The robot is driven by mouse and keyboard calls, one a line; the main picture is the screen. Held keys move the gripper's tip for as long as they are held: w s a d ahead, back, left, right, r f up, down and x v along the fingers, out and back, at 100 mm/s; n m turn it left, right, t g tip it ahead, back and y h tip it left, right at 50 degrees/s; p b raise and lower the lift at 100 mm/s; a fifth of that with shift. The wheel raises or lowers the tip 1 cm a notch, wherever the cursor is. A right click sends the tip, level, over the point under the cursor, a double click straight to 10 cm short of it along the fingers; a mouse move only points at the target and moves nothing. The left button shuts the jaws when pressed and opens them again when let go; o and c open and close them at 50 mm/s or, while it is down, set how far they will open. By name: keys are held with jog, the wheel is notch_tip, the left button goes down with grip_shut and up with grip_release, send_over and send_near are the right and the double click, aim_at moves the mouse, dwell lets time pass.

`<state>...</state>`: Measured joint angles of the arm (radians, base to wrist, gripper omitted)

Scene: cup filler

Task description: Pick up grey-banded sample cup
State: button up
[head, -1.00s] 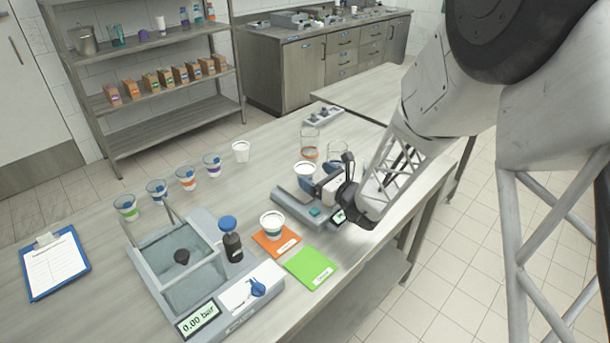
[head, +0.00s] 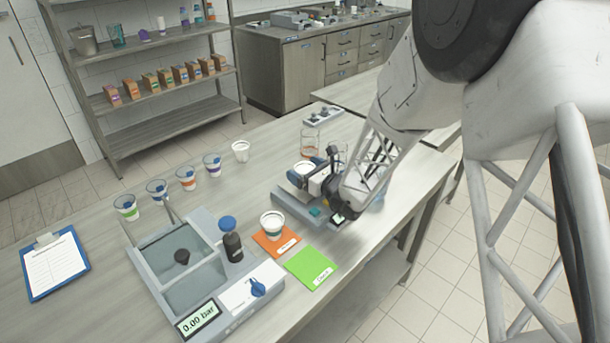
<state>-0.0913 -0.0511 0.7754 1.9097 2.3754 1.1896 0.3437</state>
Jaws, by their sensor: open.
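A white cup with a greyish band (head: 272,224) stands upright on the orange card at the front middle of the bench. Another white cup (head: 304,169) stands at the grey bench device (head: 292,207). Its band is mostly hidden by my gripper. My gripper (head: 312,181) is open, low over that device, with its fingers close beside this second cup. I cannot tell whether they touch it or reach around it. The gripper is well behind and to the right of the cup on the orange card.
A row of cups with coloured bands (head: 187,178) and a plain white cup (head: 241,151) stand at the left and back. A pressure chamber (head: 180,265), a dark bottle (head: 232,240) and a green card (head: 311,268) are in front. A clear beaker (head: 310,138) stands behind my gripper.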

aim_at(306, 169)
jog(key=c, duration=1)
jog(key=shift+r, duration=1.65)
jog(key=shift+s+d+r, duration=0.1)
jog(key=shift+s+r, duration=0.05)
jog(key=shift+s, duration=0.15)
jog(key=s+d, duration=0.1)
jog(key=s, duration=0.4)
jog(key=s+d+r, duration=0.1)
jog(key=s, duration=0.4)
jog(key=s+d, duration=0.1)
jog(key=s, duration=0.4)
jog(key=shift+d+r, duration=0.2)
jog(key=shift+d, duration=0.15)
